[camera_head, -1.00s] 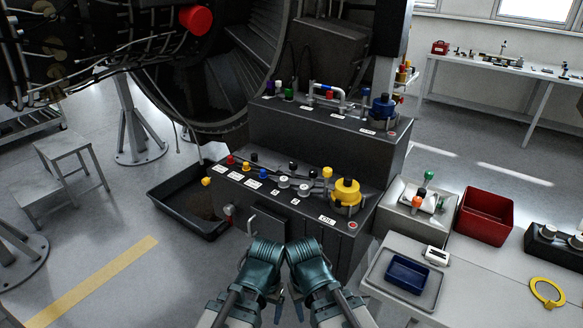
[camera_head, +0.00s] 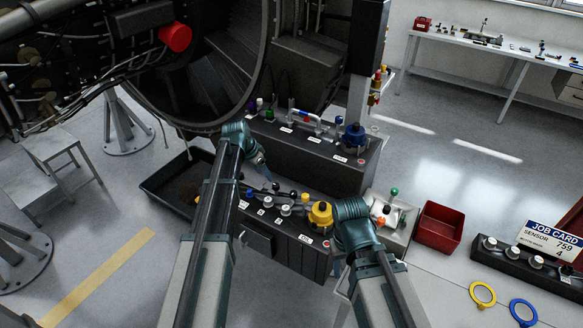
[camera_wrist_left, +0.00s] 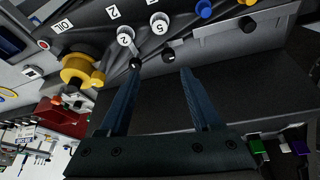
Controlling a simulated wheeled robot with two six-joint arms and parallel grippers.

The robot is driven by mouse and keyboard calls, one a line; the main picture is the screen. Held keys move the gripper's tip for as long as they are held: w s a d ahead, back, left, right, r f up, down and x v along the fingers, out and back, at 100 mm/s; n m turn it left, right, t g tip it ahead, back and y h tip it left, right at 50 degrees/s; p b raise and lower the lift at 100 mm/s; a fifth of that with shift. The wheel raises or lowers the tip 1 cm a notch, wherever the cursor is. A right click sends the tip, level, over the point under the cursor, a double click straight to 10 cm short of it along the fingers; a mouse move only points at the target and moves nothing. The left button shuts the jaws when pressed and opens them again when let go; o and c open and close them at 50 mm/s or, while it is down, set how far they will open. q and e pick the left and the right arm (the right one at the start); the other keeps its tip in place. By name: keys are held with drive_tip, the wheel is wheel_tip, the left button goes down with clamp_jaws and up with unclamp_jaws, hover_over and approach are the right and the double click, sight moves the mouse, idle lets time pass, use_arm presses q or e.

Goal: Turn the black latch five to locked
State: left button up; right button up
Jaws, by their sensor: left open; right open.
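In the left wrist view, two black latches stand on the dark console. One (camera_wrist_left: 170,55) is nearest the white round part marked 5 (camera_wrist_left: 159,25); the other (camera_wrist_left: 135,62) is nearest the white part marked 2 (camera_wrist_left: 125,40). My left gripper (camera_wrist_left: 161,72) is open and empty. The latch near 5 lies just beyond the gap between its fingers, and the other is by the left fingertip. In the head view, my left gripper (camera_head: 268,176) is over the console top. My right gripper (camera_head: 351,214) is beside the yellow pump-like part (camera_head: 320,213); its fingers are mostly hidden.
A raised rear console (camera_head: 330,170) carries a blue part (camera_head: 354,138) and a looped handle. A red bin (camera_head: 439,226) and a job card (camera_head: 552,243) are at the right. A black tray (camera_head: 165,185) lies on the floor at the left.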

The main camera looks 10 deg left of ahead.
sight(276, 185)
use_arm(q)
drive_tip(key=shift+w+a+r, duration=0.2)
drive_tip(key=shift+w+r, duration=0.15)
drive_tip(key=shift+w, duration=0.15)
drive_tip(key=shift+w+a+r, duration=0.15)
drive_tip(key=shift+w+r, duration=0.2)
drive_tip(key=shift+w, duration=0.1)
use_arm(e)
drive_tip(key=shift+d+r, duration=0.35)
drive_tip(key=shift+r, duration=0.25)
use_arm(q)
drive_tip(key=shift+f, duration=0.1)
use_arm(e)
drive_tip(key=shift+f, duration=0.1)
use_arm(q)
drive_tip(key=b+x, duration=1.2)
drive_tip(key=x, duration=0.1)
drive_tip(key=shift+w+f, duration=0.25)
drive_tip(key=shift+d, duration=0.1)
use_arm(e)
wheel_tip(276, 185, down, 13)
drive_tip(key=shift+r, duration=0.2)
use_arm(q)
drive_tip(key=shift+r, duration=0.1)
use_arm(e)
drive_tip(key=shift+w, duration=0.1)
use_arm(q)
clamp_jaws()
